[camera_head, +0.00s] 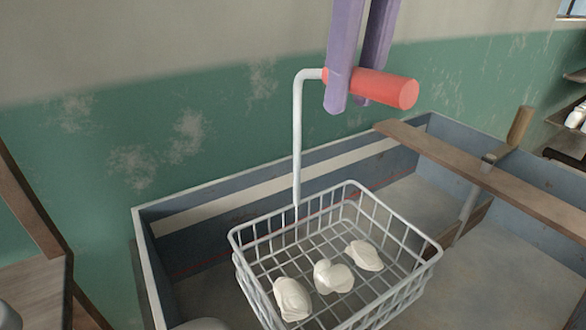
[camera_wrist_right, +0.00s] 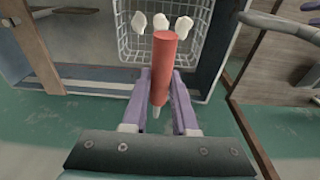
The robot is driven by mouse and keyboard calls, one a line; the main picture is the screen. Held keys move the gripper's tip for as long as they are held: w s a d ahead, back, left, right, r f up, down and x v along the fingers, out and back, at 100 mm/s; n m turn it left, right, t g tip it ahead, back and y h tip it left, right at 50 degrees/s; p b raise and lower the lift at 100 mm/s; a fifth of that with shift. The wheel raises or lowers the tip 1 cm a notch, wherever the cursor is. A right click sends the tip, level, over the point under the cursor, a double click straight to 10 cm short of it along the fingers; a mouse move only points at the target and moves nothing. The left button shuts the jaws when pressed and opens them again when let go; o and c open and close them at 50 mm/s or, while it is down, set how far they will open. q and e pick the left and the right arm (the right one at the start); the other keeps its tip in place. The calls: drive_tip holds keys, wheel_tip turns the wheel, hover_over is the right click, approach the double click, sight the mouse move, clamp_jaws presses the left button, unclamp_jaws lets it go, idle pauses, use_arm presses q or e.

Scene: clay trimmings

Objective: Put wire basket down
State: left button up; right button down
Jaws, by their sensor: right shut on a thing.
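The wire basket (camera_head: 340,243) is white, with a tall bent rod rising from its far left side to a red handle grip (camera_head: 385,88). Three pale clay lumps (camera_head: 333,276) lie on its mesh floor. My right gripper (camera_head: 345,100), with purple fingers, is shut on the red grip. In the right wrist view the red grip (camera_wrist_right: 164,65) lies between the purple fingers (camera_wrist_right: 163,105), and the basket (camera_wrist_right: 135,45) shows beyond it. The basket appears level, over or inside a blue-grey trough (camera_head: 165,215); I cannot tell whether it touches the bottom. My left gripper does not show.
A wooden board (camera_head: 480,175) lies across the trough at right, with a wooden-handled tool (camera_head: 490,160) against it. A wooden surface (camera_head: 35,290) stands at far left. Shelves (camera_head: 570,145) stand at far right. The trough floor right of the basket looks clear.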

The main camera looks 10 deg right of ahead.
use_arm(q)
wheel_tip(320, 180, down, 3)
drive_tip(key=b, duration=0.3)
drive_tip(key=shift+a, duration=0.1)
use_arm(e)
wheel_tip(320, 180, down, 19)
drive_tip(key=shift+f, duration=0.2)
drive_tip(key=c, duration=0.7)
unclamp_jaws()
drive_tip(key=shift+f, duration=0.1)
